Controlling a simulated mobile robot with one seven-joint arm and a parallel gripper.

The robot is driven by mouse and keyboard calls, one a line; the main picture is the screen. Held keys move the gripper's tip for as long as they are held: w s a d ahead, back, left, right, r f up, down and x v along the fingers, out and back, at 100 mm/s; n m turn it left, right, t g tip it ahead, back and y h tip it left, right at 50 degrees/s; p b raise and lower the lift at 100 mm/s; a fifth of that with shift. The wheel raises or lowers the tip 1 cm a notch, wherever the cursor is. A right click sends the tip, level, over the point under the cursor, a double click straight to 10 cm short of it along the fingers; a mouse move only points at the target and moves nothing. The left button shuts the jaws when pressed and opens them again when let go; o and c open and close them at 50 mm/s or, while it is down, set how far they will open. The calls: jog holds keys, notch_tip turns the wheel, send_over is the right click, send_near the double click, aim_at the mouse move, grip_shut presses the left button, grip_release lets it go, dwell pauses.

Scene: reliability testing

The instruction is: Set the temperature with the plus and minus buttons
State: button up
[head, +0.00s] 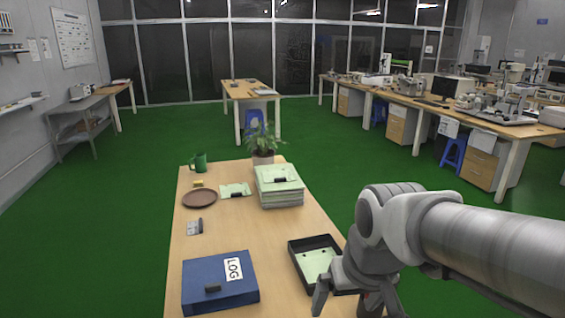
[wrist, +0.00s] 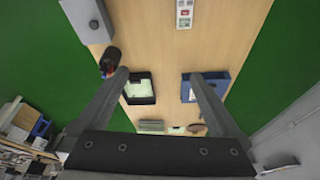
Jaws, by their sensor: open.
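A small white panel (wrist: 184,14) with red and green patches lies on the table at the top of the wrist view. It is too small to tell whether it carries plus and minus buttons or a reading. A grey box (wrist: 88,20) stands at the table's edge at upper left there, its top only partly shown. My gripper (wrist: 159,75) is open and empty above the table, its fingers spread wide. The panel lies beyond the fingertips, apart from them. In the head view my gripper (head: 356,303) hangs at the bottom, by the table's right side; neither panel nor box shows there.
A black tray (head: 296,262) with paper and a blue LOG box (head: 205,287) are on the table (head: 240,226). A dark object (wrist: 109,58) stands near one finger. Farther back are a paper stack (head: 280,196), plate (head: 199,198), green mug (head: 198,162) and plant (head: 263,140).

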jog(key=s+d+r+m+t, duration=0.1)
jog(key=s+d+r+t, duration=0.1)
jog(key=s, duration=0.4)
jog(key=shift+s+d+r+h, duration=0.25)
jog(key=shift+d+r+h, duration=0.05)
jog(key=shift+d+r, duration=0.65)
jog(key=shift+c, duration=0.2)
grip_shut()
dwell(0.6)
